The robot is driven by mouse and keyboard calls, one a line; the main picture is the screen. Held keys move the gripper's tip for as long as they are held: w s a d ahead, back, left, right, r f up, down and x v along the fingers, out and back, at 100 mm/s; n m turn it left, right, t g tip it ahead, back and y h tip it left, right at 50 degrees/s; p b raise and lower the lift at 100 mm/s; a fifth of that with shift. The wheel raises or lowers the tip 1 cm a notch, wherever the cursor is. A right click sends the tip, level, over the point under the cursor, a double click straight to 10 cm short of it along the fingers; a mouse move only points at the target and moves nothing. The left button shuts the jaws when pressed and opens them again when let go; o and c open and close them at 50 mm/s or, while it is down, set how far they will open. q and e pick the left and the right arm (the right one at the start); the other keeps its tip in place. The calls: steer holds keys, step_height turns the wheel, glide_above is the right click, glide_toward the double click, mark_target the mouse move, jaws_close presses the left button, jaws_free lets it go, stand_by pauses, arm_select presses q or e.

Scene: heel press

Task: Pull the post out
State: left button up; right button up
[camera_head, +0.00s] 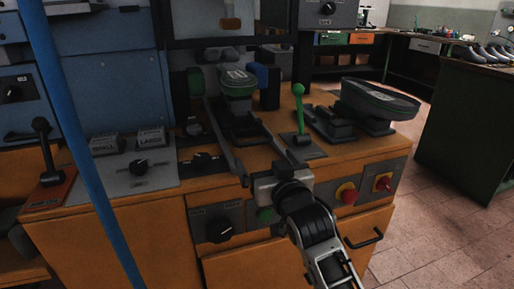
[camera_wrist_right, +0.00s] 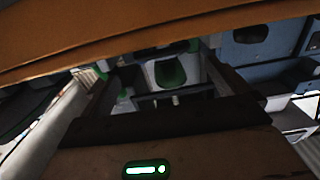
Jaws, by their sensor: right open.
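A post with a green-rimmed, shoe-sole-shaped top (camera_head: 237,80) stands at the middle of the press, over a dark base. My right gripper (camera_head: 231,110) reaches in from the front with its long grey fingers spread. The fingers point toward the post, one on each side of its lower part; I see no contact. In the right wrist view the open fingers (camera_wrist_right: 160,68) frame green and pale parts (camera_wrist_right: 170,72) of the machine. Which of these is the post is hard to tell in the dark. My left gripper is not in view.
A blue pole (camera_head: 80,140) crosses the left side. An orange edge (camera_wrist_right: 150,40) spans the wrist view.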

mark_target(256, 144)
steer(key=x, duration=0.6)
steer(key=shift+w+b, duration=0.1)
steer(key=shift+b, duration=0.2)
steer(key=shift+w+a, duration=0.15)
steer(key=shift+w, duration=0.4)
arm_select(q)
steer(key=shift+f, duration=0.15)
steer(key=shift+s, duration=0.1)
